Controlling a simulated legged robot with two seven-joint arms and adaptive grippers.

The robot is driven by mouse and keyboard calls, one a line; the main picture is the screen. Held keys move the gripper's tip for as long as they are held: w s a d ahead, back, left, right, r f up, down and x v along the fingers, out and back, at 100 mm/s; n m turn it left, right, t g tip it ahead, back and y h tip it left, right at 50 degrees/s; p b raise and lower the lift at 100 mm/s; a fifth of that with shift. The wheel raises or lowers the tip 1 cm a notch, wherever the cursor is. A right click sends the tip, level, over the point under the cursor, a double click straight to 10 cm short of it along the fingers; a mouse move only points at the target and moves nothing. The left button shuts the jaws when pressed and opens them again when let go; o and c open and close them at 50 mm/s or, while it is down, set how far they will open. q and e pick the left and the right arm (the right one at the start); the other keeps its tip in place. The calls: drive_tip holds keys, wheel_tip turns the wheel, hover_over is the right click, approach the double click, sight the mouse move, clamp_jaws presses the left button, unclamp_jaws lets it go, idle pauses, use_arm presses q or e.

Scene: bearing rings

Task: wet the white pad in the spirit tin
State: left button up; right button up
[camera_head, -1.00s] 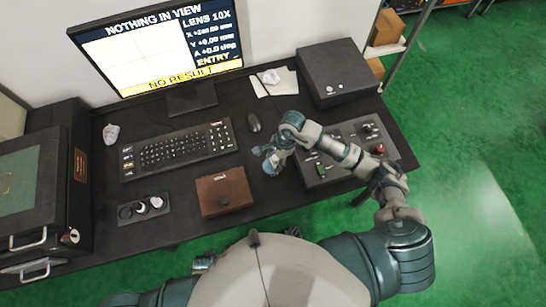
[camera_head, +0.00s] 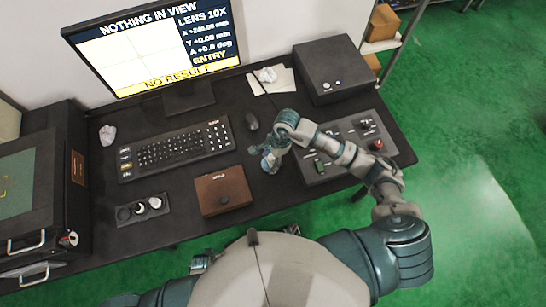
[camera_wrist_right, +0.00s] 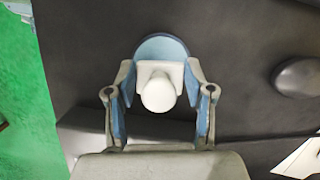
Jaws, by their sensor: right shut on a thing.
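My right gripper (camera_head: 270,160) is over the desk between the brown box and the control panel. The right wrist view shows the gripper (camera_wrist_right: 160,98) shut on a white knobbed piece (camera_wrist_right: 158,92). A blue disc (camera_wrist_right: 163,46) shows just beyond this piece; I cannot tell whether it is joined to it. I cannot tell whether the white piece is the pad. A small dark tray (camera_head: 128,221) with round wells and white round items is at the left front. I cannot tell which thing is the spirit tin.
A keyboard (camera_head: 175,147), mouse (camera_head: 251,121) and monitor (camera_head: 150,45) are behind. The control panel (camera_head: 318,173) and a black box (camera_head: 330,68) are right. A cabinet (camera_head: 72,165) is at left.

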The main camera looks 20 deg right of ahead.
sight(270, 156)
drive_tip(key=shift+a+f, duration=0.1)
drive_tip(key=shift+a, duration=0.9)
drive_tip(key=shift+d+f+b, duration=0.25)
drive_tip(key=shift+d+b, duration=0.05)
drive_tip(key=shift+d, duration=0.75)
drive_tip(key=shift+a, duration=0.65)
drive_tip(key=shift+a+r, duration=0.25)
drive_tip(key=shift+r, duration=0.05)
drive_tip(key=shift+d+p+v, duration=0.2)
drive_tip(key=shift+p+v, duration=1.05)
drive_tip(key=shift+v, duration=0.7)
drive_tip(key=shift+s+r, duration=0.1)
drive_tip(key=shift+r, duration=0.2)
drive_tip(key=shift+a+r+p, duration=0.3)
drive_tip(key=shift+r+p, duration=0.1)
drive_tip(key=shift+r, duration=0.2)
drive_tip(key=shift+a+r+p, duration=0.35)
drive_tip(key=shift+r+p, duration=0.05)
drive_tip(key=shift+r, duration=0.2)
use_arm(q)
drive_tip(key=shift+w+a+r, duration=0.1)
drive_tip(key=shift+w+r, duration=0.15)
drive_tip(key=shift+r, duration=0.7)
drive_tip(key=shift+w+a+r, duration=0.1)
drive_tip(key=shift+w+r, duration=0.1)
drive_tip(key=shift+r, duration=0.7)
use_arm(e)
drive_tip(key=shift+d+f, duration=0.1)
drive_tip(key=shift+d, duration=0.5)
